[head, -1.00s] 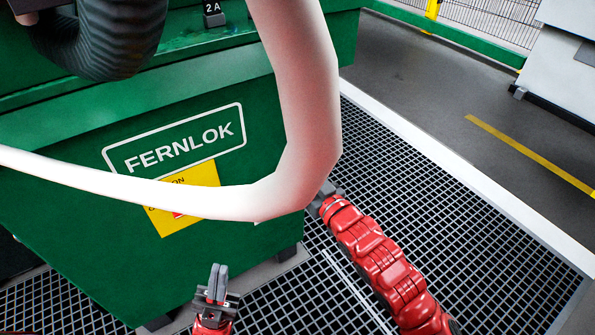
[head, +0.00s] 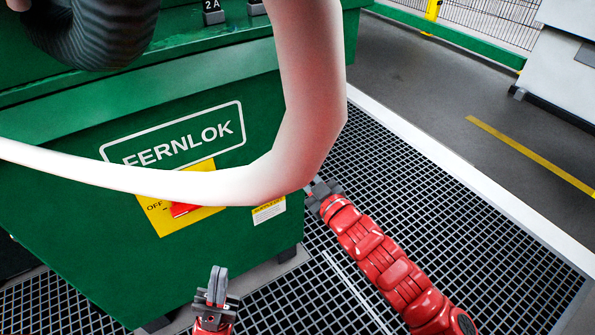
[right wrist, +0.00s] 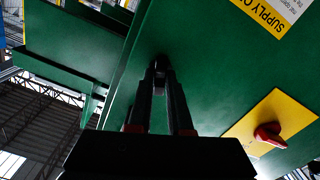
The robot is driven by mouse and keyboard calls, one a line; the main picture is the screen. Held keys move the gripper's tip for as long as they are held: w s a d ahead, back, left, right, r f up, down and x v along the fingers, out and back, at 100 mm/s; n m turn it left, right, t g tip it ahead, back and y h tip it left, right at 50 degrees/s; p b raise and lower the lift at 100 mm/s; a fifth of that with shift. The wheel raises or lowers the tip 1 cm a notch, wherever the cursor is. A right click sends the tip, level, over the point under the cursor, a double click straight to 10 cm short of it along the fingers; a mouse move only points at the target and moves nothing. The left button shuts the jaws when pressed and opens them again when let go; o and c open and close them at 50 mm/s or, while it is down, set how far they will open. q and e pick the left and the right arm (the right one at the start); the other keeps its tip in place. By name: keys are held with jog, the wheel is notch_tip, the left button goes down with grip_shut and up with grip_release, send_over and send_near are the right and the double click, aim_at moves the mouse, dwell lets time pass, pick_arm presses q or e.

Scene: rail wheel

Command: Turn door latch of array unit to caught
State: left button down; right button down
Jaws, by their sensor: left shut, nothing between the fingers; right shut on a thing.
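The array unit appears as a green cabinet (head: 80,235) with a FERNLOK plate. My right gripper (head: 312,195) reaches its right side in the head view, its tips partly hidden by a white curved tube (head: 310,100). In the right wrist view my right gripper (right wrist: 160,85) is shut on a small dark piece (right wrist: 159,83) at the green panel, apparently the door latch. The fingers hide most of it, so I cannot tell its angle. My left gripper (head: 218,285) is shut and empty, pointing up in front of the cabinet.
A yellow plate with a red switch (head: 182,209) is on the cabinet front, partly behind the tube; the red knob also shows in the right wrist view (right wrist: 270,135). A dark ribbed hose (head: 100,30) hangs at upper left. The grating floor (head: 460,240) at right is clear.

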jog(key=shift+n, duration=0.3)
jog(key=n, duration=0.4)
jog(key=shift+r+n+p, duration=0.15)
jog(key=shift+n+p, duration=0.35)
jog(key=shift+n, duration=0.2)
jog(key=shift+n+p, duration=0.5)
jog(key=shift+n, duration=1.2)
jog(key=shift+f, duration=0.2)
jog(key=shift+p, duration=0.35)
